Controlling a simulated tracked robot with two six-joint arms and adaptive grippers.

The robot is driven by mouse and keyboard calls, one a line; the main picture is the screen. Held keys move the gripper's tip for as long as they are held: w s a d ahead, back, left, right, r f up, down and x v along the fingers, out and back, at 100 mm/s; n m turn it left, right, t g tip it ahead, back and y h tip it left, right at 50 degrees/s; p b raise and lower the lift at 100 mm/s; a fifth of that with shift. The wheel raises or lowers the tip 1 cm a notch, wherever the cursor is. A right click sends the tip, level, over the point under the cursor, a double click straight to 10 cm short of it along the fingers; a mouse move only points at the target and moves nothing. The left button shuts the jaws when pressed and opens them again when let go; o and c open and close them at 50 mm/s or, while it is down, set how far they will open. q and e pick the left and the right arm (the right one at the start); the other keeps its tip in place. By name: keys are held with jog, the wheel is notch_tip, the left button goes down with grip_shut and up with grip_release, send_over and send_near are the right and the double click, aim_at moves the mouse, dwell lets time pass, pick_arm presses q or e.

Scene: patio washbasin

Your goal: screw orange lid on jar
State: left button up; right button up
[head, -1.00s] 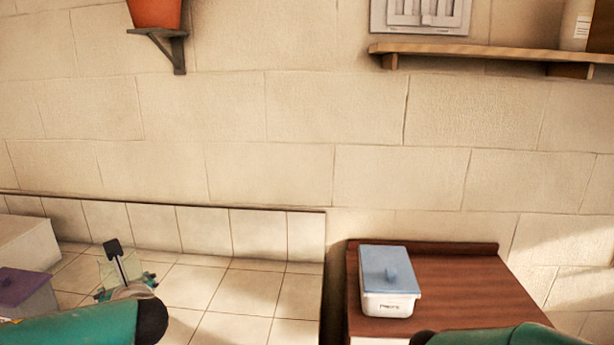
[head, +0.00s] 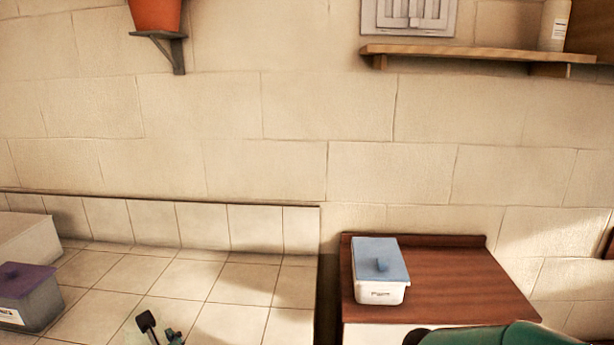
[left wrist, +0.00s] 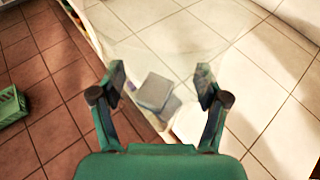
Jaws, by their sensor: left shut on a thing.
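My left gripper (head: 158,332) is at the bottom edge of the head view, in front of the tiled counter, with only its finger ends showing. In the left wrist view its two fingers (left wrist: 162,88) stand apart, shut on a clear glass jar (left wrist: 150,55). The jar is see-through, so its outline is faint; in the head view a pale bit of it (head: 136,338) shows beside the fingers. I see no orange lid in either current view. My right gripper is out of view; only part of my right arm shows at the bottom right.
A white box with a blue lid (head: 380,268) stands on a brown cabinet top (head: 455,285). A purple-lidded box (head: 28,296) is on the tiled counter (head: 235,285) at left. The counter's middle is clear. A wooden shelf (head: 470,56) is above. A green crate (left wrist: 12,106) is on the floor.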

pick_arm(q)
jog(key=s+d+f, duration=0.3)
jog(key=d+f, duration=0.2)
jog(key=f, duration=0.2)
jog(key=s+d+f+n+g+y, duration=0.1)
jog(key=s+d+f, duration=0.3)
jog(key=f, duration=0.2)
jog(key=shift+d+f, duration=0.4)
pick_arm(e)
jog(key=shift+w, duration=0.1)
pick_arm(q)
jog(key=w+d+f+m+t+h, duration=0.2)
jog(key=d+m+t+h, duration=0.2)
jog(key=d, duration=1.1)
jog(key=m+h, duration=0.3)
jog(key=h, duration=0.1)
jog(key=shift+d+m+t, duration=0.2)
jog(key=shift+m+t, duration=0.2)
